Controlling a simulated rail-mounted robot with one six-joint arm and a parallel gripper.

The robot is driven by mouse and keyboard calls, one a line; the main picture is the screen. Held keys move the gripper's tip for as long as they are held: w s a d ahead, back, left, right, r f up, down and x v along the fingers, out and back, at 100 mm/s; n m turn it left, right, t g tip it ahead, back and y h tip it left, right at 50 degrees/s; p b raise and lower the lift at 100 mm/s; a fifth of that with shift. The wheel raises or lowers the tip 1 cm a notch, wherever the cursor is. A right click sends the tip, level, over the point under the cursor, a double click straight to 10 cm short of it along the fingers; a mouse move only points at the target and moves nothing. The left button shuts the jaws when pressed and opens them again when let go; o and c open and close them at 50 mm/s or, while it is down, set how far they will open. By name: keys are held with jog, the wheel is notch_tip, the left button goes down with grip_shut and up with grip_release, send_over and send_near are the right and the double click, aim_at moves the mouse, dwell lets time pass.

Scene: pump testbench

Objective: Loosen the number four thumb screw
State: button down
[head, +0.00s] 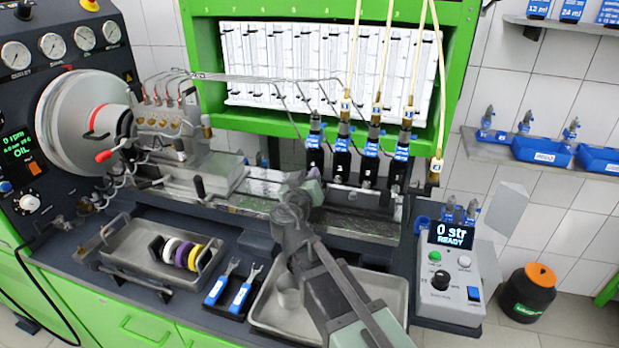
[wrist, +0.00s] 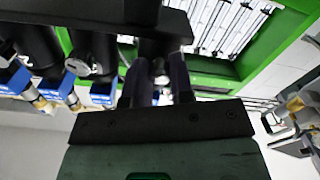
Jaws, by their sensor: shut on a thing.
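My gripper (head: 314,188) is at the leftmost of the black injector holders on the bench rail, low on its front. In the wrist view my gripper (wrist: 161,85) has its two dark fingers close together around a small metal thumb screw (wrist: 161,79) below a black bar. The fingers hide most of this screw. Another silver thumb screw (wrist: 78,67) shows beside it on the neighbouring holder, clear of the fingers. In the head view the leftmost holder (head: 314,160) carries an injector with a blue label (head: 315,136). I cannot read its number.
More holders with injectors (head: 371,145) stand close on the right, with hoses above. One hose end (head: 437,165) hangs free. A metal tray (head: 385,285) lies below my arm. The control box (head: 455,270) reads "0 str READY". Two blue-handled tools (head: 233,285) lie left.

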jog(key=n, duration=1.6)
jog(key=shift+f+n, duration=0.1)
jog(key=shift+n, duration=0.2)
jog(key=n, duration=0.5)
jog(key=shift+n+h, duration=0.3)
jog(key=c, duration=1)
grip_release()
jog(key=shift+s, duration=0.1)
